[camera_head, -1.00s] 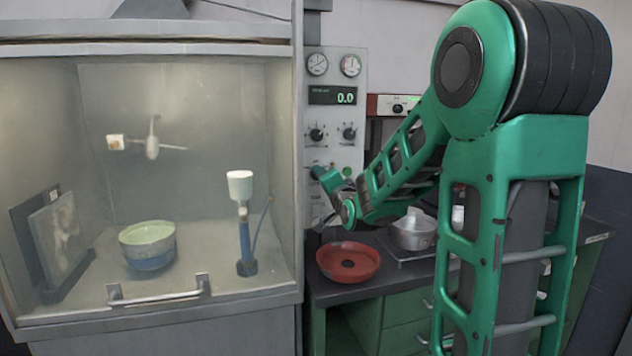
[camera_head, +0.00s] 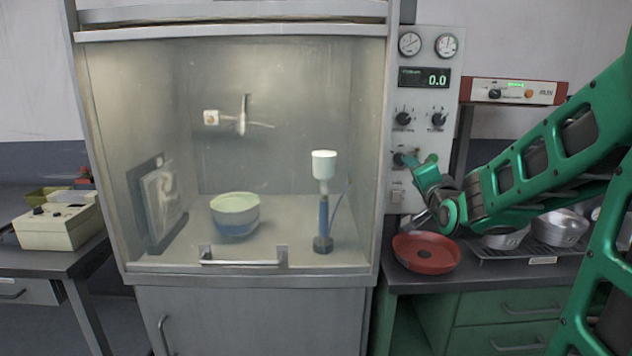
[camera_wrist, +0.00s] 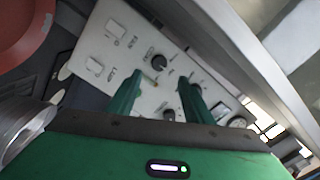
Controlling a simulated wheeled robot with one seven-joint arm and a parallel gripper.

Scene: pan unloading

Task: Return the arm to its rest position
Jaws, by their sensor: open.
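My green arm reaches in from the right in the head view. My gripper (camera_head: 422,168) is in front of the control panel, above the red pan. In the wrist view my gripper's two green fingers (camera_wrist: 158,95) stand apart with nothing between them, and the panel fills the view behind them. The red pan (camera_head: 426,253) sits on the dark counter to the right of the fume hood. Its edge also shows at the upper left of the wrist view (camera_wrist: 22,28).
The fume hood (camera_head: 232,30) holds a bowl (camera_head: 235,214) and a blue stand with a white top (camera_head: 323,200). The control panel (camera_head: 430,110) is beside it. Metal pots (camera_head: 560,228) stand on a rack at the right. A beige device (camera_head: 58,226) is on the left table.

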